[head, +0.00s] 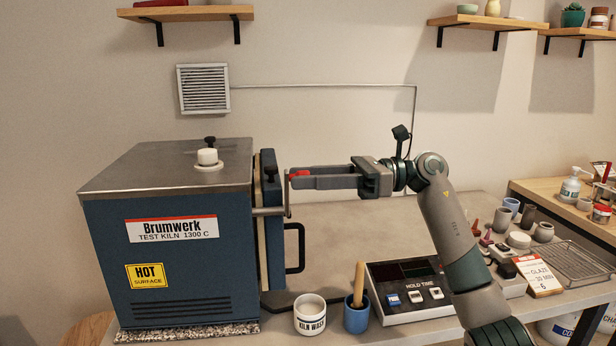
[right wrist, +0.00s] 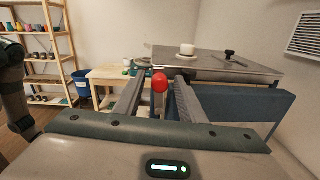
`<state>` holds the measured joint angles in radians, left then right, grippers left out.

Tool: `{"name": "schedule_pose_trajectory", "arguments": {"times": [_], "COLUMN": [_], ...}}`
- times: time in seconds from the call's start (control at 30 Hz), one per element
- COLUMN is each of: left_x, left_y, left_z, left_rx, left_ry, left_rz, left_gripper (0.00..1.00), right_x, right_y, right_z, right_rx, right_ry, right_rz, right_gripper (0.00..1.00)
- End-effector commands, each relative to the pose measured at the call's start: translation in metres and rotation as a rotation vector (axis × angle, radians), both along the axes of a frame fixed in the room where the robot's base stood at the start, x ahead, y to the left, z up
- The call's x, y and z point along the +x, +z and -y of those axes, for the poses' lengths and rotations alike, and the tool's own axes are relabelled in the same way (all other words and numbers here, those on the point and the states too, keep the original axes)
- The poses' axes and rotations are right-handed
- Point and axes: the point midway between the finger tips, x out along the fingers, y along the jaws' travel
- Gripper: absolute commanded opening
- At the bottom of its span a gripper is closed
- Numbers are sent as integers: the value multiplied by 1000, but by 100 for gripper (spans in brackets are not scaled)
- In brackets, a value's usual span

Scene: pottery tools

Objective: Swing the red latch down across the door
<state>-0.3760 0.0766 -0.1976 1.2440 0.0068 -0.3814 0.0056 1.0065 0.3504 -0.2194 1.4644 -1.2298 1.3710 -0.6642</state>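The red latch's ball knob (head: 300,173) is at the top of a thin upright metal bar (head: 287,199) at the kiln's right side. The blue kiln door (head: 271,225) is on that side, with a black handle (head: 295,248), and looks closed or nearly so. My right gripper (head: 292,178) reaches in from the right, its fingers level and on either side of the knob. In the right wrist view, the red knob (right wrist: 159,82) sits between the fingertips, with a gap on each side, so the gripper is open. My left gripper is not in view.
The blue kiln (head: 180,270) stands on the table's left. In front are a white cup (head: 309,318), a blue cup (head: 356,318) with a wooden tool, and a control box (head: 408,290). Small pots and a wire rack (head: 570,262) are at right. The table behind my arm is clear.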

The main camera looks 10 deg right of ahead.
Motion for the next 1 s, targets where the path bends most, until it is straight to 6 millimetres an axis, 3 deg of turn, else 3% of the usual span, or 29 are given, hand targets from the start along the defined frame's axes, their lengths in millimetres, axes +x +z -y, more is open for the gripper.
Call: {"name": "schedule_pose_trajectory", "arguments": {"times": [0.07, 0.2, 0.23, 0.67, 1.0], "left_x": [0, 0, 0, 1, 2], "left_y": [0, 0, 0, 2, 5], "left_z": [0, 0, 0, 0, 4], "left_rx": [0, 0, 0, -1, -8], "left_ry": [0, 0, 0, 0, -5], "left_rz": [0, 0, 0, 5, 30], "left_gripper": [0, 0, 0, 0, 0], "right_x": [0, 0, 0, 3, 17], "right_y": [0, 0, 0, 0, 1], "right_z": [0, 0, 0, 0, 1], "right_rx": [0, 0, 0, -2, -2], "right_ry": [0, 0, 0, 0, -1], "right_rz": [0, 0, 0, -45, -238], "right_gripper": [37, 3, 0, 0, 0]}}
